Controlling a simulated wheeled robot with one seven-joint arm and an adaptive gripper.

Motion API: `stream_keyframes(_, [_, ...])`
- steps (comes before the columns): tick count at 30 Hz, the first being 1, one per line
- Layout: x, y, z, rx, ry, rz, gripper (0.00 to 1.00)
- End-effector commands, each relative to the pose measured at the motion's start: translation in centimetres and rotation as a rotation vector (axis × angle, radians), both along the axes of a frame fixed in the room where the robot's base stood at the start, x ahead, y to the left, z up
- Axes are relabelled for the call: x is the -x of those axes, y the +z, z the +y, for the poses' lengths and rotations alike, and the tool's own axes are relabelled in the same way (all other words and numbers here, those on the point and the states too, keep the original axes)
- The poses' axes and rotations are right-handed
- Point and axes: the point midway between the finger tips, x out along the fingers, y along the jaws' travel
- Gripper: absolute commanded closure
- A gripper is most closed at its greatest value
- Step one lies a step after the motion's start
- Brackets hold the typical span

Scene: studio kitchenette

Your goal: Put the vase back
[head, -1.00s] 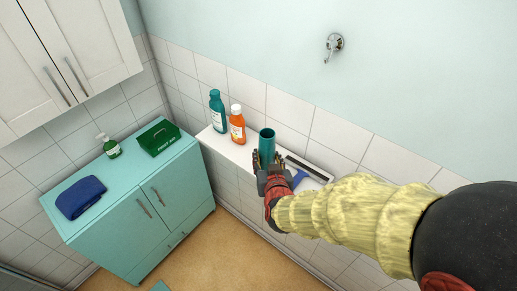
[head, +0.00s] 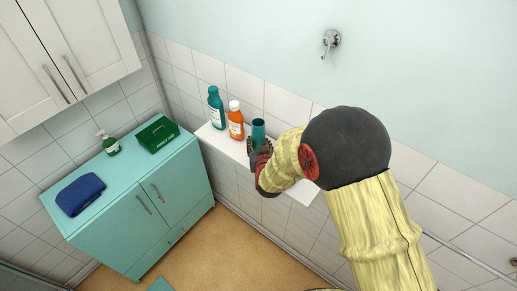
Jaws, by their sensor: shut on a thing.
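The vase (head: 258,131) is a teal, open-topped cylinder, upright at the narrow white wall shelf (head: 228,146). My gripper (head: 259,147) is shut on the vase, around its lower part. The fingers and my arm hide the vase's bottom, so I cannot tell whether it touches the shelf. The vase is just right of an orange bottle.
An orange bottle (head: 236,121) and a teal bottle (head: 215,108) stand on the shelf's left part. My arm covers most of the shelf's right part. A teal cabinet (head: 140,215) at left bears a soap bottle (head: 109,144), a green first-aid box (head: 158,134) and a blue towel (head: 81,195).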

Motion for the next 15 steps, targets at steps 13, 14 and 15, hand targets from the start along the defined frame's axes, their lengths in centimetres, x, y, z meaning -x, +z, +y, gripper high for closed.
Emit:
stream_keyframes(13, [-0.5, -3.5, 0.1, -0.001, 0.0, -0.002, 0.95])
stream_keyframes(14, [-0.5, -3.5, 0.1, -0.001, 0.0, -0.002, 0.95])
stream_keyframes(15, [-0.5, -3.5, 0.1, -0.001, 0.0, -0.002, 0.95])
